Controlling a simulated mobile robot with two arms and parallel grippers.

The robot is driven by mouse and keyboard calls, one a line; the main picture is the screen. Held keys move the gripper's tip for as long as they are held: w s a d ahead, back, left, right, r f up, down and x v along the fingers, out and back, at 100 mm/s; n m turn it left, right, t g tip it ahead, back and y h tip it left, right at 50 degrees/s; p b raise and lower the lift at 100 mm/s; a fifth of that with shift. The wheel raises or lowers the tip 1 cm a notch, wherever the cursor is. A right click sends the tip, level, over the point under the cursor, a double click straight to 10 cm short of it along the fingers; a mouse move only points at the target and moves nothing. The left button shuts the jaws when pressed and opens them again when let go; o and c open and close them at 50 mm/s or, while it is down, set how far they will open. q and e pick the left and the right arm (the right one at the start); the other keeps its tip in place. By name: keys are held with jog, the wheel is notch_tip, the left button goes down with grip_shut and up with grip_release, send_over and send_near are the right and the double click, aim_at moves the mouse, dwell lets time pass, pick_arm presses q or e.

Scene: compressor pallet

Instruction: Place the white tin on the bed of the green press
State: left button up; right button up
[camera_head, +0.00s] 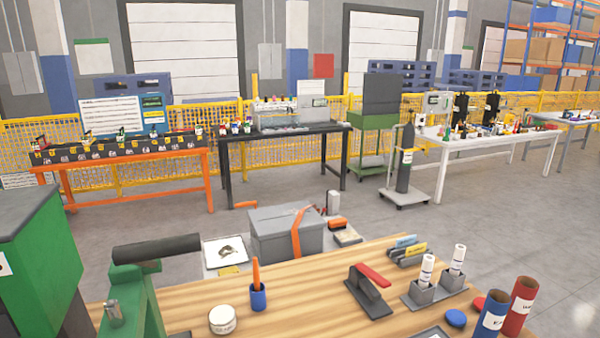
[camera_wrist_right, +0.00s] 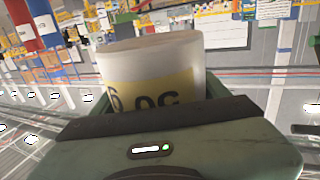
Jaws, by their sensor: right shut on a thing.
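In the head view, a green machine that looks like the press (camera_head: 150,302) stands at the lower left, with a thick black cylinder across its top. Its bed is not clearly visible. A low round white tin (camera_head: 223,319) with dark print stands on the wooden table to its right, with no gripper at it. In the right wrist view, my right gripper (camera_wrist_right: 150,92) is shut on a white round container (camera_wrist_right: 150,60) with a yellow label and black characters. I cannot tell what is below that container. Neither gripper shows in the head view.
On the wooden table (camera_head: 300,310) stand a blue cup (camera_head: 258,297), a red-handled stapler-like tool (camera_head: 369,290), grey holders with white tubes (camera_head: 435,290), and blue and red tubes (camera_head: 518,305). A green cabinet (camera_head: 40,265) is at the left.

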jog(key=w+a+n+y+p, duration=0.1)
jog(key=w+y+p, duration=0.1)
jog(key=w+p, duration=1)
jog(key=w, duration=1)
jog(key=shift+a+r+n+y, duration=0.3)
jog(key=shift+a+r, duration=0.05)
